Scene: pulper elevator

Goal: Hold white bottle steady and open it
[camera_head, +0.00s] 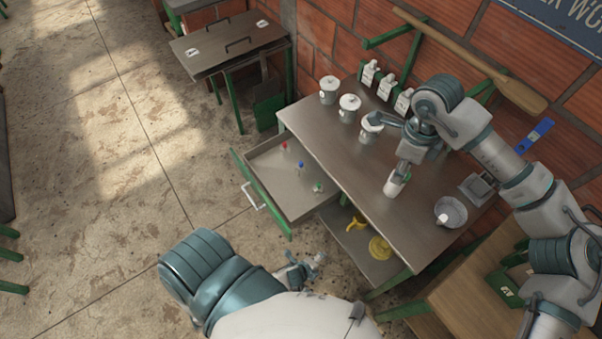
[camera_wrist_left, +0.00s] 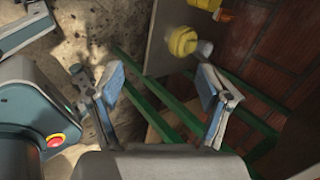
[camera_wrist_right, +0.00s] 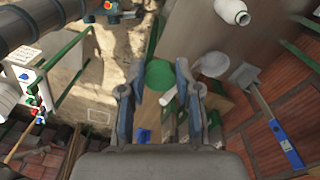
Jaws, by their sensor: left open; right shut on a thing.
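A white bottle (camera_head: 395,183) shows on the steel table just below my right arm's end; I cannot tell its exact contact there. In the right wrist view a white bottle (camera_wrist_right: 232,12) is cut by the top edge, apart from the fingers. My right gripper (camera_wrist_right: 160,84) has a green round thing (camera_wrist_right: 160,72) between its fingertips and is shut on it. In the head view its fingertips are not clear. My left gripper (camera_head: 305,265) is low in front of the table, away from the bottle. In the left wrist view its fingers (camera_wrist_left: 158,80) are wide apart and empty.
Lidded white pots (camera_head: 349,108) line the table's far end. A bowl (camera_head: 450,211) stands at the near right. An open drawer (camera_head: 300,190) holds small coloured items. Yellow items (camera_head: 380,248) are on the shelf below. A brick wall backs the table.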

